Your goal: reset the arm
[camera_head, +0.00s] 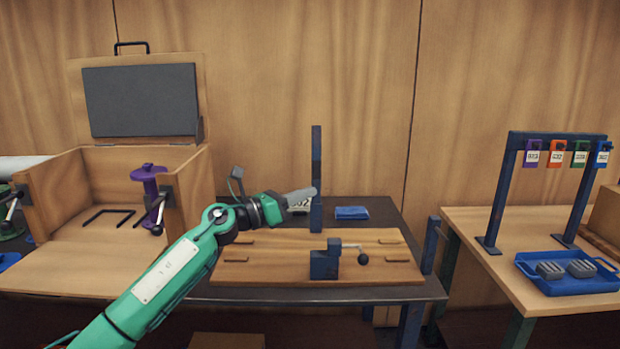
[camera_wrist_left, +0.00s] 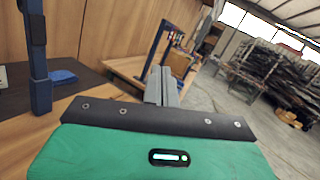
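My left arm, green, reaches in from the lower left of the head view. Its gripper (camera_head: 303,197) is above the wooden board (camera_head: 285,270) on the dark table, beside the dark blue upright post (camera_head: 316,165). In the left wrist view the grey fingers (camera_wrist_left: 162,84) lie close together with nothing visible between them. The post also shows in the wrist view (camera_wrist_left: 36,55), left of the fingers and apart from them. From the head view I cannot tell whether the fingertips touch the post. My right gripper is not in view.
An open wooden case (camera_head: 45,205) with a purple flanged piece (camera_head: 149,180) stands left. A blue clamp (camera_head: 324,263) with a lever sits on the board. A blue block (camera_head: 351,213) lies behind. Right, a table holds a tag rack (camera_head: 555,136) and blue tray (camera_head: 565,287).

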